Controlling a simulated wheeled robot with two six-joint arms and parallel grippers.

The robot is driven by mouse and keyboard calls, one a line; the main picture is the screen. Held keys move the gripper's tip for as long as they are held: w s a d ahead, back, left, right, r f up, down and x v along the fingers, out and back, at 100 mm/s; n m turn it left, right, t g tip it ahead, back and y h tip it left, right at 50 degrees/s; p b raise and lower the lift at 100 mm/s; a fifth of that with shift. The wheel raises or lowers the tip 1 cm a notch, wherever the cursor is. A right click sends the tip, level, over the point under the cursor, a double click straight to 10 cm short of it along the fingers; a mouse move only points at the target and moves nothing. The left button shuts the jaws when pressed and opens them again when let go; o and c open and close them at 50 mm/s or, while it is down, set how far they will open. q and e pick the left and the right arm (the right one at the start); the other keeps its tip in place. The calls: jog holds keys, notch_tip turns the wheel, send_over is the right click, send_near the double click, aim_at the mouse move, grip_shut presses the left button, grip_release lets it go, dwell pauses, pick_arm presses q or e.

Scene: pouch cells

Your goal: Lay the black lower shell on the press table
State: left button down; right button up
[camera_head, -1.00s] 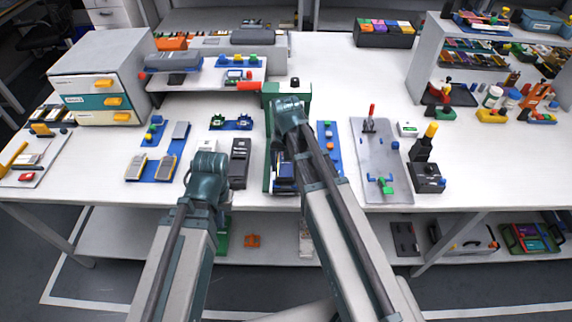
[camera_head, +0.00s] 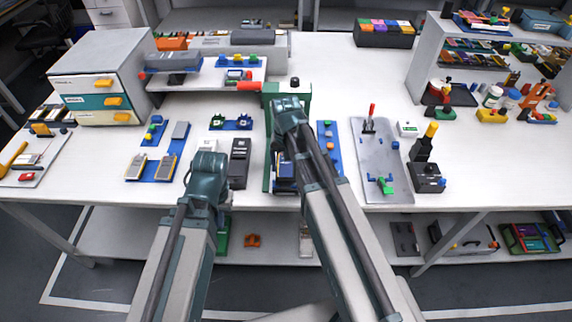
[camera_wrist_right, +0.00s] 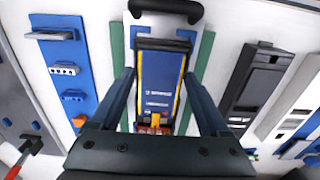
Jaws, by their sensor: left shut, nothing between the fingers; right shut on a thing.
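The black lower shell (camera_wrist_right: 160,100) shows in the right wrist view as a dark-edged piece with a blue, lettered face, yellow side lines and orange-red bits at its near end. My right gripper (camera_wrist_right: 160,78) is shut on its two sides. The shell lies over the press table (camera_wrist_right: 160,28), between two green strips of the press; I cannot tell whether it touches the surface. In the head view the green press (camera_head: 301,92) is partly covered by my right arm. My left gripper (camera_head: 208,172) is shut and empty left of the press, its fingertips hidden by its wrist.
A black device with recesses (camera_head: 239,160) lies left of the press. A blue board (camera_head: 328,140) and a grey plate fixture (camera_head: 376,150) with a red lever stand to its right. A raised shelf (camera_head: 208,78) is behind. Bare table lies at the back right.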

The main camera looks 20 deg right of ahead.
jog(key=shift+f+b, duration=1.1)
jog(key=o, duration=1.3)
jog(key=shift+r, duration=0.1)
jog(key=shift+c, duration=0.2)
jog(key=shift+r, duration=0.15)
notch_tip(320, 180, up, 14)
jog(key=p, duration=1.4)
jog(key=shift+f, duration=0.25)
